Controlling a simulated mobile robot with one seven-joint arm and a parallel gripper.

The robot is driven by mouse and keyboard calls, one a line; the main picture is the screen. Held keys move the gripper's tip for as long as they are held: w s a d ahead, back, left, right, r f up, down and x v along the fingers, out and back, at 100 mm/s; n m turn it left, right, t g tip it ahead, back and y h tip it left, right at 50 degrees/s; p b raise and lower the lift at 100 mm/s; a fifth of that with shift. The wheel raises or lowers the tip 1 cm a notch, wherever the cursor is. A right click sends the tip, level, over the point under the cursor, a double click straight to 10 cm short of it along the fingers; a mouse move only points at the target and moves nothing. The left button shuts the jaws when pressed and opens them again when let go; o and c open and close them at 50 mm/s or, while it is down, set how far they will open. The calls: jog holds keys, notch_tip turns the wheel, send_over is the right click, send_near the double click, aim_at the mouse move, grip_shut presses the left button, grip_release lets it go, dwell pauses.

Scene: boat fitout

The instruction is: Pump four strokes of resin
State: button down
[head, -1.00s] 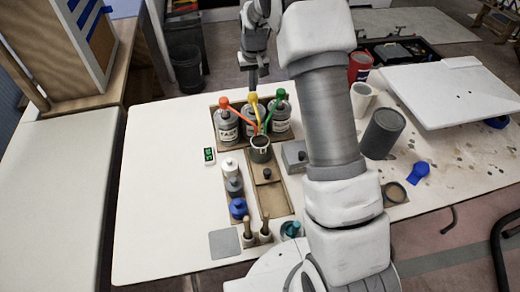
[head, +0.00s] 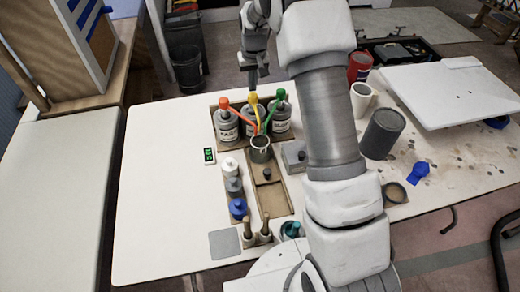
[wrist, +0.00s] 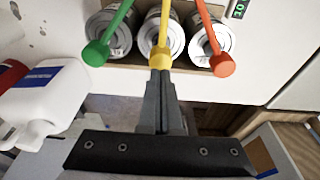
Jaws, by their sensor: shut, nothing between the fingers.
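Three pump bottles stand in a row at the back of a wooden tray: one with a red pump (head: 224,103), one with a yellow pump (head: 252,98) and one with a green pump (head: 280,94). Their long spouts converge toward a grey cup (head: 260,148). I cannot read which label says resin. My gripper (head: 253,86) is shut and empty, pointing down at the yellow pump head. In the wrist view its fingertips (wrist: 160,75) are right beside the yellow knob (wrist: 159,58); I cannot tell whether they touch. The cup is outside the wrist view.
A small green-lit display (head: 209,155) lies left of the cup. Small bottles (head: 238,207) and brush-like handles stand in the tray's front part. A tilted grey can (head: 383,133), white cup and red can are to the right. The table's left half is clear.

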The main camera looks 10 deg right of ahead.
aim_at(253, 95)
jog(key=shift+f, duration=0.25)
dwell(0.3)
jog(key=shift+f+b, duration=1.35)
jog(key=shift+f, duration=0.45)
jog(key=shift+r+p, duration=1.25)
jog(key=shift+r, duration=0.75)
jog(key=shift+f, duration=0.15)
jog(key=shift+f+b, duration=1.3)
jog(key=shift+f, duration=0.55)
jog(key=shift+r+p, duration=1.2)
jog(key=shift+r, duration=0.85)
jog(key=shift+f, duration=0.2)
